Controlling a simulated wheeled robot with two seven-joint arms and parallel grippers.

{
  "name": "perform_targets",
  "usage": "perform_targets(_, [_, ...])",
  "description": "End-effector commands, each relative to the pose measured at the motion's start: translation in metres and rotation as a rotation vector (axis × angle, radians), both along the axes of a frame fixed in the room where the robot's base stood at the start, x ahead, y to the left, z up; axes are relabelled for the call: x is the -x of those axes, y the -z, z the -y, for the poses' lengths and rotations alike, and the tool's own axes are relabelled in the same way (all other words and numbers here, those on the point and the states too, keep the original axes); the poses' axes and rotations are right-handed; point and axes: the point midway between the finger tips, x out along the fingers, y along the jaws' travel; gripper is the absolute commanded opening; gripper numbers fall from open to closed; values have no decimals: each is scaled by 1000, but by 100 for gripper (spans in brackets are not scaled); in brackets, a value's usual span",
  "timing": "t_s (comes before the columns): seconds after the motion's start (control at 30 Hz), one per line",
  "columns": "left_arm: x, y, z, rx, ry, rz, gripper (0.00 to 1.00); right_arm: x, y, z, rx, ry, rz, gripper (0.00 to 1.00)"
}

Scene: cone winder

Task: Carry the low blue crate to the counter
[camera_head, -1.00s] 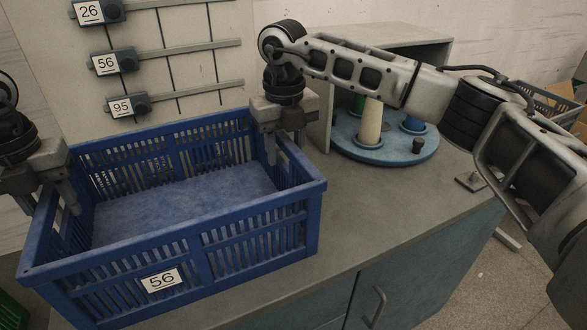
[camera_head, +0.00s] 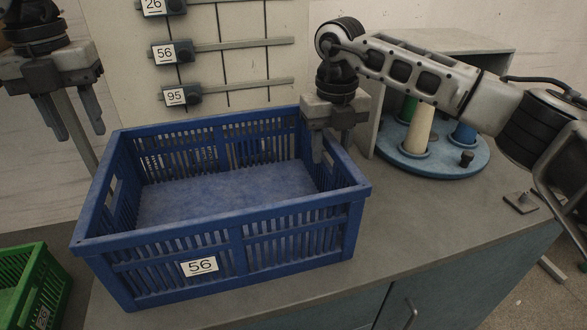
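The low blue crate (camera_head: 220,269), empty and labelled 56, rests upright on the grey counter (camera_head: 395,237). My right gripper (camera_head: 332,150) is at the crate's right wall, one finger inside and one outside. Its fingers stand apart, about as wide as my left gripper's, so it looks open around the wall; contact cannot be made out. My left gripper (camera_head: 80,132) is open and empty, above and to the left of the crate's back left corner, clear of it.
A round blue turntable (camera_head: 438,165) with coloured cones stands right of the crate, under my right arm. A wall rack (camera_head: 240,45) with numbered tags is behind. A green crate (camera_head: 40,295) is low at the left. Bare counter lies at the front right.

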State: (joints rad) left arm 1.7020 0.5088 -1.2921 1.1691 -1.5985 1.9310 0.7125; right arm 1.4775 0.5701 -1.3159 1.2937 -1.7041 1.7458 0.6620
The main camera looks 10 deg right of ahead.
Motion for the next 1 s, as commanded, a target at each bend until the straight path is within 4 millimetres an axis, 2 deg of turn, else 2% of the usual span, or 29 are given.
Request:
perform_targets(0.4, [0, 0, 0, 0, 1, 0, 40, -1, -83, -1, -2, 0, 5, 40])
perform_targets(0.5, [0, 0, 0, 0, 1, 0, 40, 0, -98, -1, -2, -1, 4, 40])
perform_targets(0.7, [0, 0, 0, 0, 0, 0, 40, 0, -114, 0, -2, 0, 1, 40])
perform_targets(1.0, [0, 0, 0, 0, 0, 0, 40, 0, -115, 0, -1, -1, 0, 40])
